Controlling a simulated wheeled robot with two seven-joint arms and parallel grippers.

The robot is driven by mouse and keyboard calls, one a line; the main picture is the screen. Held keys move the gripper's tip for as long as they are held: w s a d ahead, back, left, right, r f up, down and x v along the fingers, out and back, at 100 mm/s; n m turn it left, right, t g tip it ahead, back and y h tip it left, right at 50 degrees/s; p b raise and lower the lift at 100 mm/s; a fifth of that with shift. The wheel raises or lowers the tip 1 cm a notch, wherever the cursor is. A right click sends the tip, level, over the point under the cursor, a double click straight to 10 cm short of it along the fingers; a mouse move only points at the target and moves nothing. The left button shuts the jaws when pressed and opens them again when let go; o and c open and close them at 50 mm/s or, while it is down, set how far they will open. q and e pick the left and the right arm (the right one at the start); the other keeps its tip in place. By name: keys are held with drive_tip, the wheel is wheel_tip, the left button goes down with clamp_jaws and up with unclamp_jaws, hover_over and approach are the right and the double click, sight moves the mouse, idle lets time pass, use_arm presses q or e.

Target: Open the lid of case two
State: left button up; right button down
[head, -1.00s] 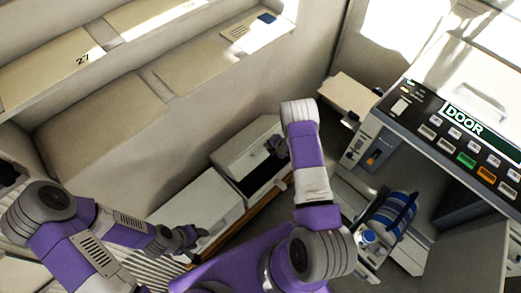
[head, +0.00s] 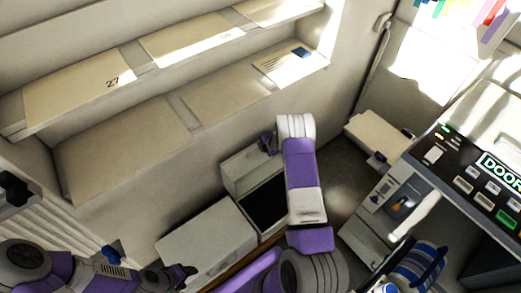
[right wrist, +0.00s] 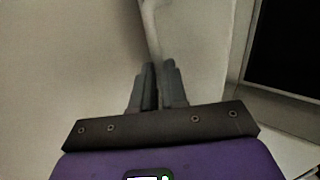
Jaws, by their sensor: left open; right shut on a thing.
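Two pale cases stand against the wall in the head view. The left case (head: 205,243) has its lid closed. The right case (head: 278,238) has its lid (head: 240,172) raised, showing a dark interior (head: 262,203). No number is readable on either. My right gripper (head: 268,142) is at the lid's top edge, its arm crossing over the case's right side. In the right wrist view, its fingers (right wrist: 157,75) are closed on a pale edge, apparently the lid's. My left gripper (head: 182,275) is open and empty, beside the left case's front.
Shelves (head: 210,105) with pale panels, one marked 27, run above the cases. A console (head: 465,175) with a DOOR sign and buttons stands at the right. A blue striped roll (head: 415,268) lies below it. Bare floor shows right of my right arm.

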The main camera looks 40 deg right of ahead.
drive_tip(key=shift+w+r, duration=0.4)
drive_tip(key=shift+w, duration=0.35)
drive_tip(key=c, duration=1.2)
unclamp_jaws()
drive_tip(key=shift+s, duration=0.15)
drive_tip(key=shift+o, duration=0.2)
drive_tip(key=shift+f, duration=0.15)
drive_tip(key=shift+s, duration=0.1)
drive_tip(key=p+v, duration=0.1)
drive_tip(key=v, duration=0.6)
drive_tip(key=shift+s+r, duration=0.15)
drive_tip(key=shift+r, duration=0.05)
